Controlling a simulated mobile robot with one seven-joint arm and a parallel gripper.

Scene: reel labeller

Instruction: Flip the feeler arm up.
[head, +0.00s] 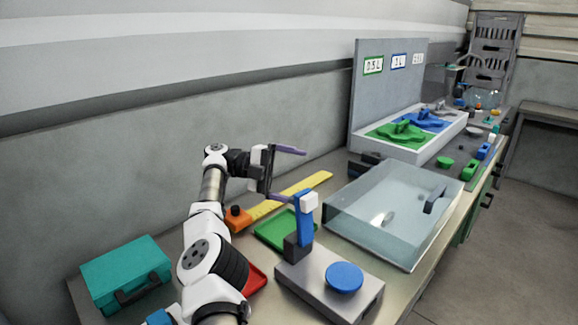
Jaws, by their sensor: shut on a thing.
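The feeler arm (305,228) is a blue upright bar with a white block on top, and it stands on a dark mount on a grey box. My gripper (297,176) comes in from the left with two purple fingers, one above the other. The lower finger reaches the upper end of the bar, beside the white block. The upper finger is higher, against the wall. The exact contact is too small to make out.
A round blue disc (344,277) sits on the grey box (300,283). A clear-walled bin (372,238) stands to the right. A green tray (268,232), a yellow strip (300,188) and an orange block (237,218) lie behind. A teal case (125,272) is at left.

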